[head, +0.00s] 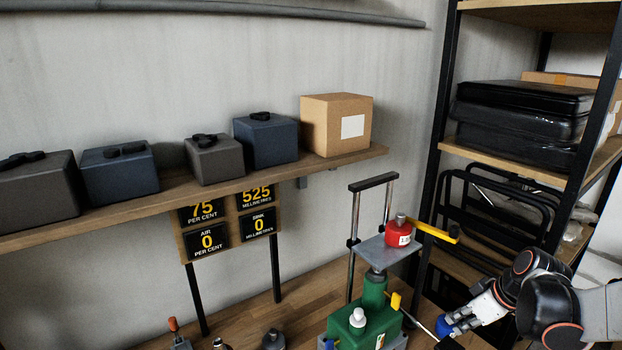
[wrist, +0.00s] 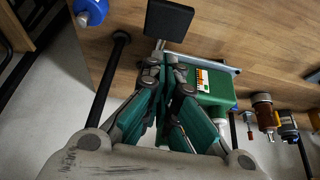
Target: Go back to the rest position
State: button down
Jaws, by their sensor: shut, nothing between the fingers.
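My gripper (wrist: 168,85) is shut and empty in the wrist view, its fingers together in front of a green machine body (wrist: 215,85). In the head view my gripper (head: 474,316) is at the lower right, to the right of the green pump-like machine (head: 365,325). The machine carries a grey plate (head: 376,254) with a red weight (head: 398,235) on it, beside a yellow-handled lever (head: 432,230). A lever rod with a black end (head: 447,344) reaches from the machine towards my gripper. I cannot tell whether they touch.
A wall shelf (head: 270,178) holds dark boxes and a cardboard box (head: 336,125). A display board (head: 228,225) reads 75, 525, 0 and 0. A black-framed rack (head: 440,130) stands behind my arm. A blue knob (wrist: 90,12) shows in the wrist view. Small items stand along the bench.

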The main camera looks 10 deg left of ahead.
jog(key=s+a+r+m+t+h+b, duration=0.2)
jog(key=s+a+r+m+b, duration=0.15)
jog(key=s+b, duration=0.45)
jog(key=s+f+m+t+h+b, duration=0.1)
jog(key=s+m+b, duration=0.3)
jog(key=s, duration=1)
jog(key=shift+s+f+m+t+h, duration=0.3)
jog(key=shift+f+m, duration=0.45)
jog(key=shift+f, duration=0.1)
